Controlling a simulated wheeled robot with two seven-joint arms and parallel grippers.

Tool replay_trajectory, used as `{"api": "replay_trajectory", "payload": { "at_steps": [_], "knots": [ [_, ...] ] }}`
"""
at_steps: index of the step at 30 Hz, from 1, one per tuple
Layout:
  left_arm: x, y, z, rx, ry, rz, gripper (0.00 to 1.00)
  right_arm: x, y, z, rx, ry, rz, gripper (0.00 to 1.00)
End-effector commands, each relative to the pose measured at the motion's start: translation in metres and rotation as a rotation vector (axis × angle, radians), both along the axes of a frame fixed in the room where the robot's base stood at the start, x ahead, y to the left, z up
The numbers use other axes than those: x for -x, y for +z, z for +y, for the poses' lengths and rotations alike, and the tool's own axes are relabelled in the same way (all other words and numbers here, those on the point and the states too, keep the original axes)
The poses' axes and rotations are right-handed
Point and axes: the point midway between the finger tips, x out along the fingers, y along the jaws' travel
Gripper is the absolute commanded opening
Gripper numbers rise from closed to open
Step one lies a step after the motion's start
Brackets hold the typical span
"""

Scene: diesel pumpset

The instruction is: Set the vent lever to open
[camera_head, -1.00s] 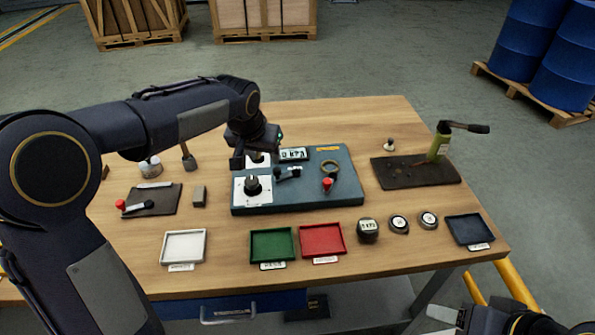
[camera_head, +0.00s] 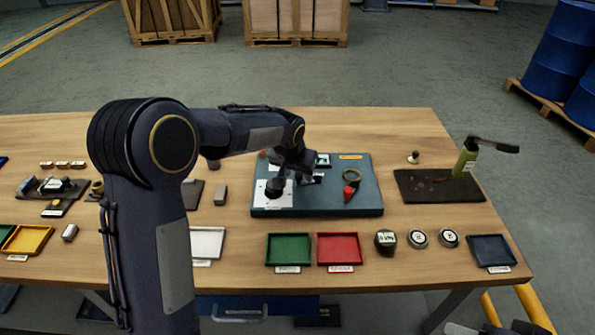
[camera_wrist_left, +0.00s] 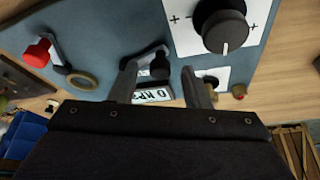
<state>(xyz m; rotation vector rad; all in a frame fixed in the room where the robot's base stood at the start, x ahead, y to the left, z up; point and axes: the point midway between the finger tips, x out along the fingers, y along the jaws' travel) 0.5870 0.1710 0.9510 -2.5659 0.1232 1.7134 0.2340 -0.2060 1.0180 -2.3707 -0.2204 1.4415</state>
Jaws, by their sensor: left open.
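The blue-grey panel (camera_head: 335,204) lies on the table and carries two levers. One lever is black with a black knob (camera_wrist_left: 160,67), beside the pressure display (camera_wrist_left: 152,95); the other has a red knob (camera_head: 349,193), also in the left wrist view (camera_wrist_left: 38,53). I cannot read which is the vent lever. My left gripper (camera_head: 298,176) is low over the panel; it hides much of the black lever in the head view. In the left wrist view its fingers (camera_wrist_left: 157,72) are apart, with the black lever's knob showing between them. Contact cannot be told.
A black dial (camera_wrist_left: 222,25) on a white plate is close to the left gripper. A brass ring (camera_head: 333,174) lies by the red-knobbed lever. Green (camera_head: 289,266) and red (camera_head: 339,266) trays stand in front of the panel. A green bottle (camera_head: 465,162) stands at right.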

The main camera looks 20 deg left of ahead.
Motion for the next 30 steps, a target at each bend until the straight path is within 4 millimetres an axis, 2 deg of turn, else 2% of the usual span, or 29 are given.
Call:
{"api": "replay_trajectory", "payload": {
  "at_steps": [1,11,20,30],
  "knots": [
    [0.000,0.000,0.000,0.000,0.000,0.000,0.42,0.000,0.000,0.000,0.000,0.000,0.000,0.57],
    [0.000,0.000,0.000,0.000,0.000,0.000,0.00,0.000,0.000,0.000,0.000,0.000,0.000,0.57],
    [0.002,0.000,-0.002,0.000,0.035,0.000,0.00,0.000,-0.004,0.000,0.000,0.000,0.000,0.57],
    [0.011,-0.002,-0.014,-0.002,0.248,-0.001,0.00,0.000,-0.020,0.000,0.000,0.000,0.000,0.57]
  ]
}}
